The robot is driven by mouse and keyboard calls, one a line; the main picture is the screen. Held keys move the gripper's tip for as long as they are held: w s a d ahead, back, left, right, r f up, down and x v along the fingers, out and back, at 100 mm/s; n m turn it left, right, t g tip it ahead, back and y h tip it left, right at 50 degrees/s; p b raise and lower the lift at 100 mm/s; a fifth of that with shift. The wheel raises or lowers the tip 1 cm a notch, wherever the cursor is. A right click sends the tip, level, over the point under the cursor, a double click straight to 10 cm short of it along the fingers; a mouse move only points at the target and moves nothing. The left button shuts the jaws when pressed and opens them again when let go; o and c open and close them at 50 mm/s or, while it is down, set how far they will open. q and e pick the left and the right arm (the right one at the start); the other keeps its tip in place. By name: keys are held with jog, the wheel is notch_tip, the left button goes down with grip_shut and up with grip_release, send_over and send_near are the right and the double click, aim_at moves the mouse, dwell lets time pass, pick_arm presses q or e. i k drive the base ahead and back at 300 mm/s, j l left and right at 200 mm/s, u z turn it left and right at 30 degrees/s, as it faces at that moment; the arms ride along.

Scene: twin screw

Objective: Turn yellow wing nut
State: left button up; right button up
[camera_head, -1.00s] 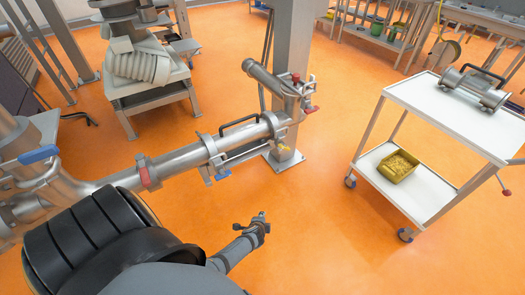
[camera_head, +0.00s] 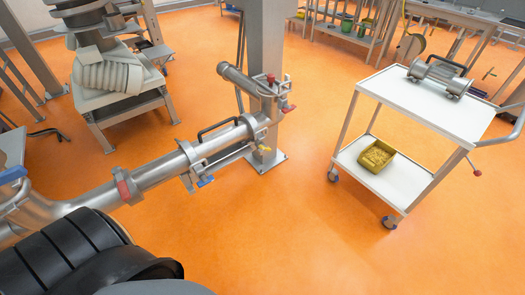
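The yellow wing nut (camera_head: 263,148) is small and sits on the near side of the steel pipe assembly (camera_head: 165,167), close to the joint at the pipe's right end. A blue wing nut or handle (camera_head: 205,181) hangs lower and to the left on the same assembly. Red knobs show at the top (camera_head: 271,79) and right (camera_head: 288,108) of the upright joint. A red clamp part (camera_head: 124,188) is on the pipe further left. Neither of my grippers is in view. Nothing is seen touching the yellow wing nut.
A white two-shelf trolley (camera_head: 400,186) stands at the right with a steel cylinder unit (camera_head: 440,75) on top and a yellow bin (camera_head: 377,157) below. A grey column (camera_head: 263,50) rises behind the pipe. Orange floor in front of the pipe is clear.

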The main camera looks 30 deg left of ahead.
aim_at(262, 147)
jog(key=i+l+u, duration=0.2)
jog(key=u, duration=0.15)
jog(key=i+l+u, duration=0.15)
jog(key=l+u, duration=0.2)
jog(key=i+l+u, duration=0.1)
jog(key=l+u, duration=0.25)
jog(key=j, duration=0.1)
